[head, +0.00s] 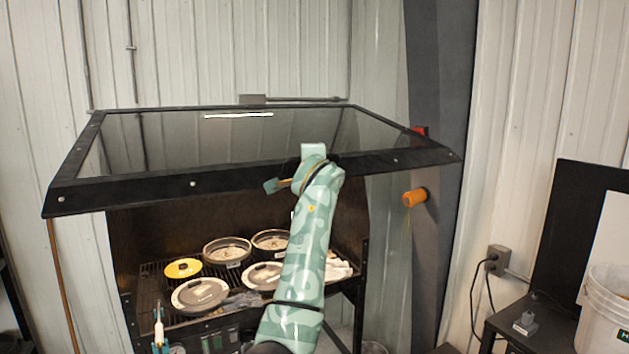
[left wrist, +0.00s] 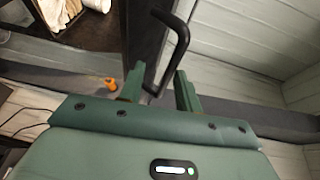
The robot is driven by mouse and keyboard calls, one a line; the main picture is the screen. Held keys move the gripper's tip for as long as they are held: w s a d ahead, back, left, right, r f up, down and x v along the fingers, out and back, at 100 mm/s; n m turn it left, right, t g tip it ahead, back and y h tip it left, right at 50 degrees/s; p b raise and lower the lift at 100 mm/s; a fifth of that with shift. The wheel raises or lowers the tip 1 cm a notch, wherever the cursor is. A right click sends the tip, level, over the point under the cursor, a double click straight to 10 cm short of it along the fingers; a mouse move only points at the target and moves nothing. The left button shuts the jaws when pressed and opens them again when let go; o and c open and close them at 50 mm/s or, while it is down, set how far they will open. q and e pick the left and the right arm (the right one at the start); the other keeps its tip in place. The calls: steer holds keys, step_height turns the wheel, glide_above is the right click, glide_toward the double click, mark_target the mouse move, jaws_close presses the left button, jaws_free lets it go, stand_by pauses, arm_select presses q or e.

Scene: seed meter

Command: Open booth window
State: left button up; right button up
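The booth window (head: 120,188) is a dark-framed glass panel, tilted up with its front edge raised above the booth opening. One arm of mine reaches up to the middle of its front frame, and I take it as the left one. The left gripper (head: 290,168) is at that frame. In the left wrist view, the bent black handle (left wrist: 183,40) stands at the left gripper (left wrist: 160,88). The fingers are apart, with the handle's near end between their tips; contact is not clear. My right gripper is not in view.
Inside the booth, several round plates (head: 200,293) and a yellow disc (head: 183,267) rest on a dark rack. An orange knob (head: 415,197) sits on the dark post at right. A white bucket (head: 603,315) stands at far right.

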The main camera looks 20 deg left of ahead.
arm_select(q)
steer(key=f+b+v, duration=0.1)
steer(key=b+v, duration=0.3)
steer(key=v, duration=0.8)
steer(key=shift+s+d+r, duration=0.25)
steer(key=shift+s+r, duration=0.15)
steer(key=shift+r, duration=0.1)
